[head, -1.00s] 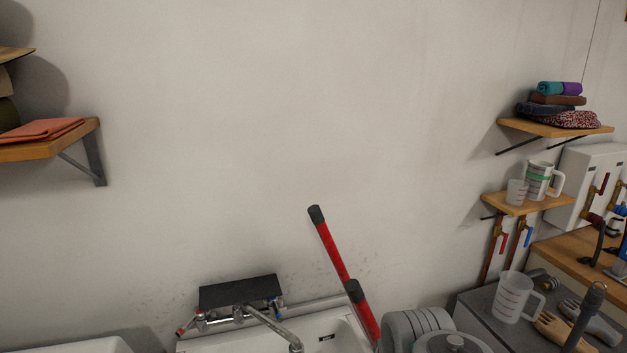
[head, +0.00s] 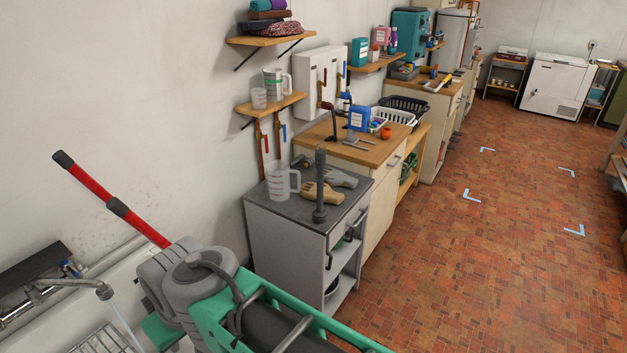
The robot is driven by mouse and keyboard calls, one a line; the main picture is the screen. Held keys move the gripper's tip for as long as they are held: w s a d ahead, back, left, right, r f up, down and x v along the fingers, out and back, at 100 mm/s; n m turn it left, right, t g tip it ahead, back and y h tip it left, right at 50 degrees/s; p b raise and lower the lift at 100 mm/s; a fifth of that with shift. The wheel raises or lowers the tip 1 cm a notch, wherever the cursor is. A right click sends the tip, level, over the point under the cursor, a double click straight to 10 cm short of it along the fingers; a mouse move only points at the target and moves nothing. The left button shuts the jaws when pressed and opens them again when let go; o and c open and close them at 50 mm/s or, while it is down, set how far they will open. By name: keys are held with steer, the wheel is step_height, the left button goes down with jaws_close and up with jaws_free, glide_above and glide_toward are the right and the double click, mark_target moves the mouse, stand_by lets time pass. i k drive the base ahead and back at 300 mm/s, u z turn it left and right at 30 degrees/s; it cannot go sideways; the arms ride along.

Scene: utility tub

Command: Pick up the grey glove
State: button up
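The grey glove (head: 340,176) lies on the dark grey top of a small cabinet (head: 283,205) right of the sink. A tan glove (head: 322,194) lies just in front of it. A dark upright rod-like object (head: 319,190) on a round base stands in front of the gloves and overlaps part of them in the picture. A clear measuring jug (head: 281,181) stands to their left. My gripper is not in view. What looks like part of my own arm shows at the bottom, left of centre, well short of the cabinet.
A red long-handled tool (head: 90,185) leans over the sink area at left. A faucet (head: 70,287) is at far left. A wooden-topped counter (head: 362,152) adjoins the cabinet's far side. A shelf (head: 270,104) hangs above. The tiled floor (head: 460,255) on the right is open.

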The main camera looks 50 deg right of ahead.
mark_target(332, 178)
steer(key=u, duration=0.5)
steer(key=k, duration=1.1)
steer(key=z, duration=1.85)
steer(key=i, duration=1)
steer(key=z, duration=0.45)
steer(key=k, duration=0.55)
steer(key=z, duration=0.6)
steer(key=i, duration=0.4)
steer(key=u, duration=0.95)
steer(key=i, duration=0.75)
steer(key=u, duration=0.9)
